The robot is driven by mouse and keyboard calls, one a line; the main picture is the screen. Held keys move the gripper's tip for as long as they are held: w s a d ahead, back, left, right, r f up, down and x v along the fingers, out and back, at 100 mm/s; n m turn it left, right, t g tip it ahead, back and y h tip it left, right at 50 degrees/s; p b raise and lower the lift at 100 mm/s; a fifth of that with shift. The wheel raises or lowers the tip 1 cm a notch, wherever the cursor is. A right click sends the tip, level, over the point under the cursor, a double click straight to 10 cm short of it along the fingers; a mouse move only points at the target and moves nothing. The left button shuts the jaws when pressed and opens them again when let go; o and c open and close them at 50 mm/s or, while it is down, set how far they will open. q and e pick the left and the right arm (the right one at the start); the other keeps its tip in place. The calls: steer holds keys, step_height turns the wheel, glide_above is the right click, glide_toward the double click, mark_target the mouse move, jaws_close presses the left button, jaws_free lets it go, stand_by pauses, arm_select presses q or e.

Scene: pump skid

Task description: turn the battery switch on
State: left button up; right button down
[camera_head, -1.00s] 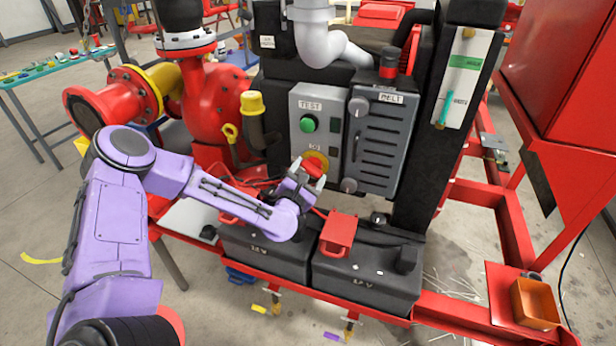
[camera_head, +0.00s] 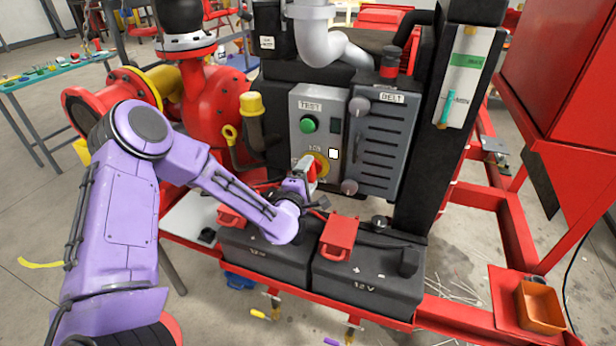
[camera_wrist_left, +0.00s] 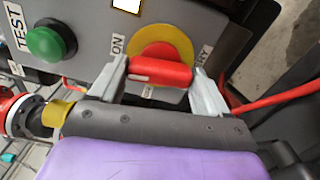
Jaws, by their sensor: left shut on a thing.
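The battery switch is a red handle (camera_wrist_left: 160,72) on a round yellow plate (camera_wrist_left: 172,38), set in the grey panel below the green TEST button (camera_head: 308,124). In the head view its yellow plate (camera_head: 322,166) shows partly behind the gripper. My left gripper (camera_head: 308,172) is shut on the red handle; in the wrist view its two fingers (camera_wrist_left: 160,82) hold the handle's two ends. An ON label (camera_wrist_left: 117,45) is beside the plate. A small square lamp (camera_head: 333,153) on the panel glows white; it also shows at the wrist view's top edge (camera_wrist_left: 127,5). My right gripper is not in view.
Two black 12V batteries (camera_head: 262,262) with red covers stand below the panel. A grey slotted BELT guard (camera_head: 374,150) is just right of the switch. A yellow-capped pipe (camera_head: 252,104) and a red pump (camera_head: 222,110) stand to the left.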

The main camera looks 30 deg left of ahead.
arm_select(q)
steer(key=shift+w+r+m, duration=0.1)
steer(key=shift+r+m, duration=0.15)
steer(key=shift+m, duration=0.65)
steer(key=o, duration=1)
steer(key=shift+f, duration=0.15)
steer(key=b+v, duration=0.2)
steer(key=v, duration=0.8)
steer(key=shift+s, duration=0.25)
steer(key=shift+a, duration=0.1)
